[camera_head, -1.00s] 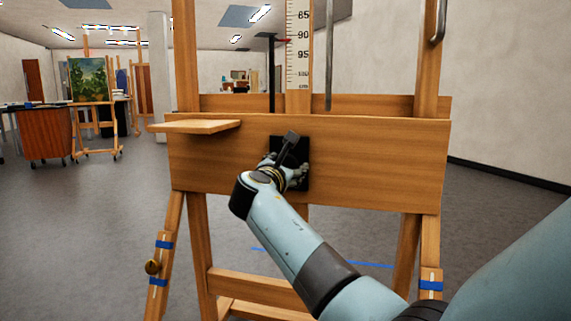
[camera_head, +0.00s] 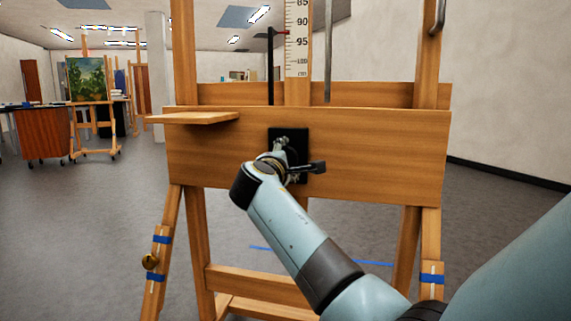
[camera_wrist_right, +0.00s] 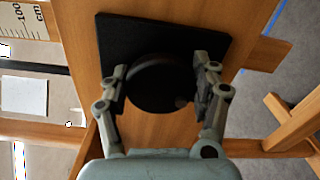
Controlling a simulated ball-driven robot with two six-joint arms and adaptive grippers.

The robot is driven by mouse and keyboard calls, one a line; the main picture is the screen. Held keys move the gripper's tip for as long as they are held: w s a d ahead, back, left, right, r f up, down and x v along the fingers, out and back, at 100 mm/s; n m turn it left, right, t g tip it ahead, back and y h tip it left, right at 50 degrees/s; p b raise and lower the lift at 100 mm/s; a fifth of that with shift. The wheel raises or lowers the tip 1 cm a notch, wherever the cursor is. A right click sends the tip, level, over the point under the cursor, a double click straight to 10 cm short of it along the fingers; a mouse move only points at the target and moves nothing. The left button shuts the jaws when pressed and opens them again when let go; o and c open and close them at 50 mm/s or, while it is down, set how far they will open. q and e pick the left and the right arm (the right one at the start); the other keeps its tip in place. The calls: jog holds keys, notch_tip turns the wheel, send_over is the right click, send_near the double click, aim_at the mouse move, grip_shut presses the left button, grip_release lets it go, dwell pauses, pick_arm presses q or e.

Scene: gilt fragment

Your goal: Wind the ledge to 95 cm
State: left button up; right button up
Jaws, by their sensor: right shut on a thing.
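The wooden ledge (camera_head: 370,150) is a broad board across the easel. A black plate (camera_head: 275,138) is set in its middle with a dark crank, whose handle (camera_head: 318,167) points right. My right gripper (camera_head: 288,168) is at the crank, partly hidden by my wrist. In the right wrist view its fingers (camera_wrist_right: 162,80) are shut on the crank's round black hub (camera_wrist_right: 158,90) in front of the plate (camera_wrist_right: 200,38). The scale (camera_head: 298,50) stands above the ledge. A red pointer (camera_head: 283,33) on a black post meets it between 90 and 95. My left gripper is not in view.
A small wooden shelf (camera_head: 195,118) juts out at the ledge's left end. Easel legs with blue tape (camera_head: 432,279) stand at both sides. Another easel with a painting (camera_head: 88,80) and a desk (camera_head: 44,132) stand far left.

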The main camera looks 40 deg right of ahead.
jog(key=m+b, duration=0.1)
jog(key=m, duration=0.2)
jog(key=f+m+b, duration=0.1)
jog(key=m+b, duration=0.1)
jog(key=m, duration=0.1)
jog(key=m+b, duration=0.2)
jog(key=m, duration=0.1)
jog(key=shift+f+m, duration=0.1)
jog(key=shift+m, duration=0.3)
jog(key=m+b, duration=0.1)
jog(key=m, duration=0.1)
jog(key=shift+a+f+m+b, duration=0.1)
jog(key=shift+m+b, duration=0.25)
jog(key=shift+m, duration=0.05)
jog(key=m+b, duration=0.3)
jog(key=m, duration=0.2)
jog(key=shift+w+m, duration=0.15)
jog(key=shift+m, duration=0.15)
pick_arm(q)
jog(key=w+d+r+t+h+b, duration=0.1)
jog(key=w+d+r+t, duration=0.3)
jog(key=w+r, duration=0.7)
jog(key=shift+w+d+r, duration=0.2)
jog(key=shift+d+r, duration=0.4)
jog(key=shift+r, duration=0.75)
pick_arm(e)
jog(key=shift+a+m, duration=0.1)
jog(key=shift+m, duration=0.6)
jog(key=o, duration=1.2)
jog(key=shift+r, duration=0.3)
